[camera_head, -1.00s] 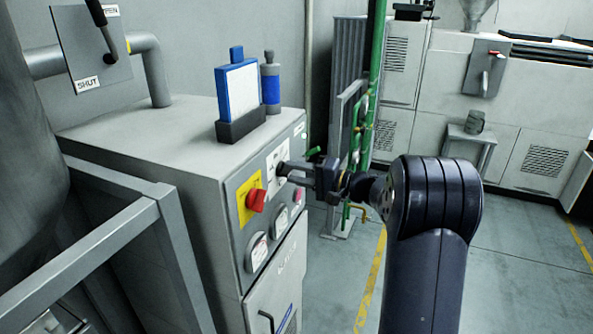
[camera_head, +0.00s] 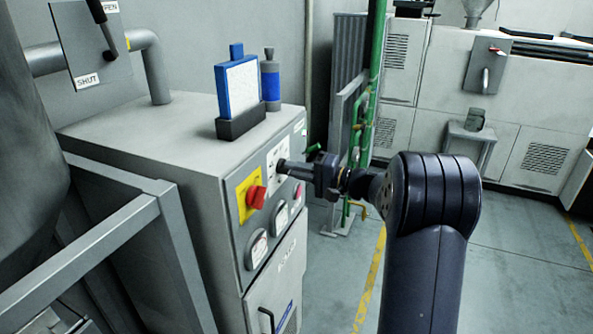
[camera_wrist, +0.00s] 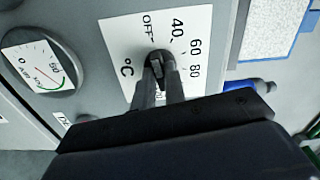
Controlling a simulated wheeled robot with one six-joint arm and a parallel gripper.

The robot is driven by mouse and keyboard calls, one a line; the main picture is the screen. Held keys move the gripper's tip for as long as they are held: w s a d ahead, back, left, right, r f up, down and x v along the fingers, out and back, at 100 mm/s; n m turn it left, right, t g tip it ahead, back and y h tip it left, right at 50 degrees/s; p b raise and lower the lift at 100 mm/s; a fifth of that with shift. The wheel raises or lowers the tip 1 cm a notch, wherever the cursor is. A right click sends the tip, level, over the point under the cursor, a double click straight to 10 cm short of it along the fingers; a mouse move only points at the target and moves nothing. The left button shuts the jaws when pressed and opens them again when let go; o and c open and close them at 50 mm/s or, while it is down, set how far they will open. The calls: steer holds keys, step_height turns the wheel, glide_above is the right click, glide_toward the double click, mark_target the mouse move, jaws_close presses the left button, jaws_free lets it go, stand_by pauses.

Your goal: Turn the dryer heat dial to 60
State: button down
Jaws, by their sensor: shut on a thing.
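The heat dial (camera_wrist: 157,62) is a small black knob on a white scale plate (camera_wrist: 119,38) marked OFF, 40, 60, 80 and °C. My gripper (camera_wrist: 160,74) is shut on the dial, one finger on each side of it. In the wrist view the dial's visible end faces the top of the picture, near the OFF mark; its exact setting is hard to read. In the head view my gripper (camera_head: 283,167) reaches the plate (camera_head: 272,156) on the front of the grey dryer cabinet (camera_head: 165,150), and its fingers hide the dial.
A red knob on a yellow plate (camera_head: 242,203) sits left of the dial. Round gauges (camera_head: 257,250) lie below, and one gauge (camera_wrist: 42,62) is beside the plate in the wrist view. A blue-framed filter (camera_head: 238,85) and a bottle (camera_head: 270,85) stand on top. Open floor lies right.

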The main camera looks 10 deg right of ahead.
steer(key=shift+m, duration=0.3)
steer(key=shift+m+p, duration=2.7)
steer(key=shift+m, duration=4.9)
steer(key=c, duration=1.5)
jaws_free()
steer(key=shift+o, duration=0.2)
steer(key=shift+d, duration=0.15)
